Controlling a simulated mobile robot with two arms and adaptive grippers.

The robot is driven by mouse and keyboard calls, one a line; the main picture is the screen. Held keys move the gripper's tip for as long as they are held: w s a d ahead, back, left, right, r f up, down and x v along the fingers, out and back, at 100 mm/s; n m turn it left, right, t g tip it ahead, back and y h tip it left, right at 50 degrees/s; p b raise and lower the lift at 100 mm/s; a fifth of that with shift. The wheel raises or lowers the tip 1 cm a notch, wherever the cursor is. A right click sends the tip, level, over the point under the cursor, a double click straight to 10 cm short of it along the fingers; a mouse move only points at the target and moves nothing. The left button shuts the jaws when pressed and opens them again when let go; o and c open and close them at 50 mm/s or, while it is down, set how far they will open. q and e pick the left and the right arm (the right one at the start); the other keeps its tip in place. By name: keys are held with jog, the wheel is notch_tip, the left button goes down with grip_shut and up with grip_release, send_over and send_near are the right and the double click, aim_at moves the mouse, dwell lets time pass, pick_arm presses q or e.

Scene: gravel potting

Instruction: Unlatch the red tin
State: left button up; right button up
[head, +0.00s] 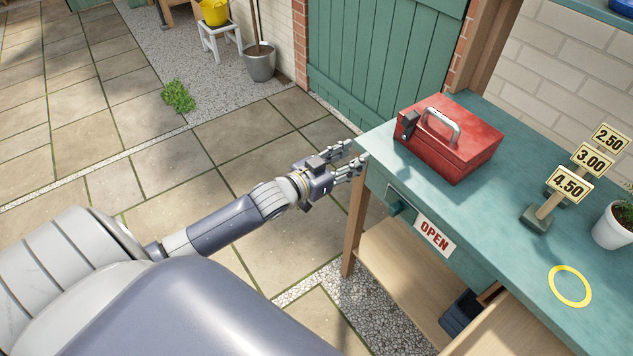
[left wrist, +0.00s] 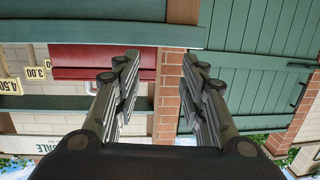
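The red tin (head: 449,138) sits on the left end of the green counter (head: 400,172). It has a light metal handle on its lid and a dark latch (head: 410,125) at its left end. The tin also shows upside down in the left wrist view (left wrist: 75,63), beyond the fingers. My left gripper (head: 352,161) is beside the counter's left corner, short of the tin and apart from it. Its fingers are spread with nothing between them in the left wrist view (left wrist: 158,95). My right gripper is in neither view.
A price stand (head: 543,210) with several number cards and a white plant pot (head: 612,228) stand right of the tin. A yellow ring (head: 569,286) marks the counter. An OPEN sign (head: 434,234) hangs on its front. A green door (head: 385,60) is behind.

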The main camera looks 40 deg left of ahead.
pick_arm(q)
jog(key=s+a+f+g+y, duration=0.1)
jog(key=s+a+f+g, duration=0.1)
jog(key=f, duration=1)
jog(key=s+a+f+n+g+y+b, duration=0.1)
jog(key=s+f, duration=0.4)
jog(key=f, duration=0.7)
jog(key=shift+a+g+y, duration=0.6)
jog(key=shift+a+g, duration=0.1)
jog(key=shift+a, duration=0.2)
jog(key=shift+f, duration=0.1)
jog(key=shift+c, duration=0.3)
